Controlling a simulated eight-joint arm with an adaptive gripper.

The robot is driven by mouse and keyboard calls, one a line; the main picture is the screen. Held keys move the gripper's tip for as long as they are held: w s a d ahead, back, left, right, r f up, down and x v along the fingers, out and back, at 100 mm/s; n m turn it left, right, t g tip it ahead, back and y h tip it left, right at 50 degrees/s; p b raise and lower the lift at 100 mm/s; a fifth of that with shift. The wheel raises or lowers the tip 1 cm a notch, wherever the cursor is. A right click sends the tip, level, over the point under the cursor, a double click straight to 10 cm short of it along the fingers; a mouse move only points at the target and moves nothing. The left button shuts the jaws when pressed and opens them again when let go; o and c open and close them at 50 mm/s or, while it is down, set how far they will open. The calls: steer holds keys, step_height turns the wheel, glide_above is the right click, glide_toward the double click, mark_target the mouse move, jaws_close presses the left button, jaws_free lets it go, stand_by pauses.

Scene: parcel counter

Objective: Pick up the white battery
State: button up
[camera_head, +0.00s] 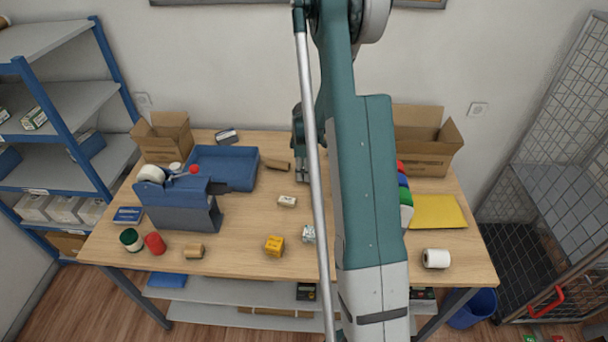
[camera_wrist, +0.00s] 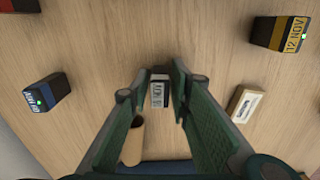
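In the wrist view a small pale block with dark lettering, which looks like the white battery (camera_wrist: 160,91), lies between my two green fingers. My gripper (camera_wrist: 159,82) is open, with a finger on each side of the block; I cannot tell whether either touches it. In the head view my gripper (camera_head: 302,176) hangs low over the back middle of the table, partly behind my arm. I cannot pick out with certainty the same block in the head view.
Near my gripper are a brown tube (camera_wrist: 133,145), a white labelled block (camera_wrist: 246,103), a dark block with a blue label (camera_wrist: 45,92) and a yellow-labelled block (camera_wrist: 281,34). A blue tray (camera_head: 222,154) stands at the back left. My arm hides part of the table (camera_head: 240,225).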

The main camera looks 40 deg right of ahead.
jaws_close()
steer(key=shift+r, duration=0.15)
steer(key=shift+r+b, duration=0.3)
steer(key=shift+r, duration=4.55)
